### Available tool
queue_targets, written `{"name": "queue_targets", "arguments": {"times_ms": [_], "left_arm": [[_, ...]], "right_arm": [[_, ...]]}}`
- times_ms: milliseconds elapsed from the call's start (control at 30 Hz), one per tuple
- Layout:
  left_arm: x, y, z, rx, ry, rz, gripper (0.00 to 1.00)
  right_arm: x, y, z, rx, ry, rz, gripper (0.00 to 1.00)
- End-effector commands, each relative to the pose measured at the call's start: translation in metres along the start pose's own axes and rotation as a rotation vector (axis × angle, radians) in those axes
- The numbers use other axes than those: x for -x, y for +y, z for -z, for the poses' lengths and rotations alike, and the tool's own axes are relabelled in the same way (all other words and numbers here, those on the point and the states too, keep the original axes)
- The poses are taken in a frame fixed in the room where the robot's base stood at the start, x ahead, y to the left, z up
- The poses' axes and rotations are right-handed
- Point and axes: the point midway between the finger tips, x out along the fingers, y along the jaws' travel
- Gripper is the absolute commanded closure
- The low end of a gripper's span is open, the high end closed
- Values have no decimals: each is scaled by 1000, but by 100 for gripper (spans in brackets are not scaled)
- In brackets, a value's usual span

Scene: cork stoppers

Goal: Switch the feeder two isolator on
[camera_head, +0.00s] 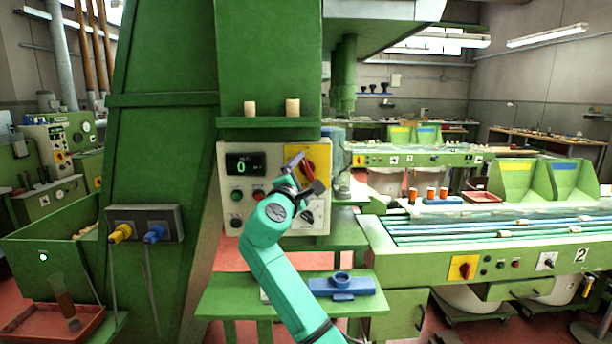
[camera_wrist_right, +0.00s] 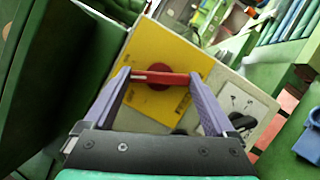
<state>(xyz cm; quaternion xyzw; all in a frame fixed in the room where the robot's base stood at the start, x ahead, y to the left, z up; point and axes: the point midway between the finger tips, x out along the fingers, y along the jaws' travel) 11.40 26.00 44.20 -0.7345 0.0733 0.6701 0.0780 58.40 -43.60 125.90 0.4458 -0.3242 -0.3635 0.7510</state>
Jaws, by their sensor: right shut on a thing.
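A green machine marked 2 has on its front a yellow isolator plate with a red knob (camera_head: 463,267), at the lower right of the head view; no gripper is near it. Another yellow isolator plate (camera_head: 296,153) with a red handle (camera_head: 311,164) sits on the grey control panel of the tall green press. My right gripper (camera_head: 306,172) is at that panel. In the right wrist view, my right gripper (camera_wrist_right: 159,76) has its purple fingers shut on the red handle (camera_wrist_right: 160,78), which lies across the yellow plate (camera_wrist_right: 150,50). My left gripper is not in view.
The grey panel (camera_head: 231,205) carries a display reading 0, buttons and knobs. A green shelf with two corks (camera_head: 292,107) is above it. A green bench with a blue fixture (camera_head: 341,285) stands below. Blue and yellow connectors (camera_head: 155,233) are on the left.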

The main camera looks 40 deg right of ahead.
Motion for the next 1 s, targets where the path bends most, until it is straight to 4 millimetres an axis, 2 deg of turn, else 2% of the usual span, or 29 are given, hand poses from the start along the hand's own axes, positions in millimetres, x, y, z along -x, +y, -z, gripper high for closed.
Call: {"name": "queue_targets", "arguments": {"times_ms": [200,500,1000], "left_arm": [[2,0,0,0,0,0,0],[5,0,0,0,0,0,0],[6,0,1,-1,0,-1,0]], "right_arm": [[0,1,0,-177,2,76,66],[0,2,1,-348,3,147,66],[0,1,0,-421,1,178,66]]}}
